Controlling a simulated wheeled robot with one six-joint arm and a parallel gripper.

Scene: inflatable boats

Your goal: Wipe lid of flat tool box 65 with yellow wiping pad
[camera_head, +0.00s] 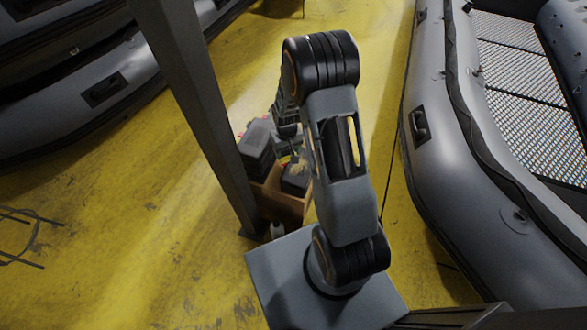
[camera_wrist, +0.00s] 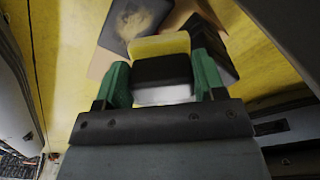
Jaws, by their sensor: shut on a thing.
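In the wrist view my gripper (camera_wrist: 160,66) has green fingers, shut on the sides of a block with a yellow face, a dark middle and a pale near end. I take this block to be the yellow wiping pad (camera_wrist: 160,45). Beyond it, at the top, is a dark grey flat lid (camera_wrist: 133,20) with a pale beige smudge, likely flat tool box 65; no number is readable. Whether the pad touches it cannot be told. In the head view my gripper is small and largely hidden among the dark boxes, behind my arm.
A brown table or crate (camera_head: 284,203) carries a dark box (camera_head: 257,146) and a smaller dark box (camera_head: 296,178). A dark post (camera_head: 205,110) stands close to its left. A grey inflatable boat (camera_head: 455,180) lies at the right. Yellow floor (camera_head: 120,200) is open at the left.

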